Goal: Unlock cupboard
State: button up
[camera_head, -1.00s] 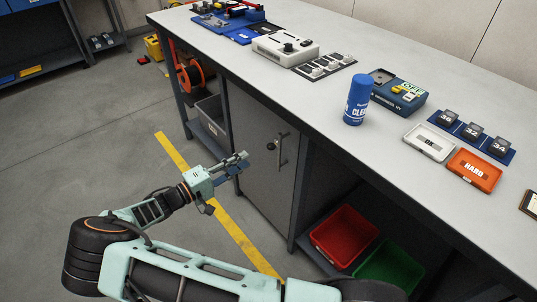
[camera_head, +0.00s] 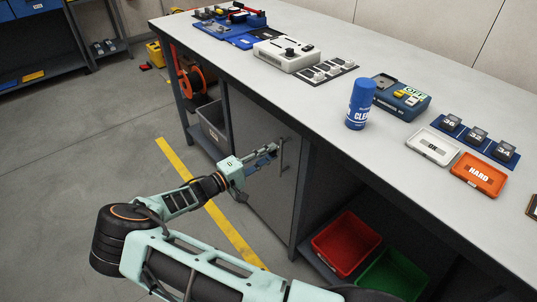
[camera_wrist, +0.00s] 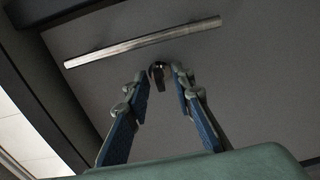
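The grey cupboard door (camera_head: 262,180) under the bench is closed. It has a long metal bar handle (camera_head: 282,155), which crosses the upper part of the wrist view (camera_wrist: 145,42). A small round lock with a dark turn piece or key (camera_wrist: 158,74) sits beside the handle. My gripper (camera_head: 274,149) is at the door, close to the handle, and covers the lock in the head view. In the wrist view its blue-padded fingers (camera_wrist: 160,76) are apart, with the lock showing between their tips. I cannot tell whether either tip touches it.
The bench top (camera_head: 310,95) overhangs the door closely above my gripper. A red bin (camera_head: 346,243) and a green bin (camera_head: 394,274) stand on the shelf right of the cupboard. The floor in front is clear.

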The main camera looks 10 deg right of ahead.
grip_shut()
jog(key=shift+r+n, duration=0.1)
jog(key=shift+n, duration=0.3)
jog(key=n+p, duration=0.2)
jog(key=n, duration=1.5)
dwell(0.7)
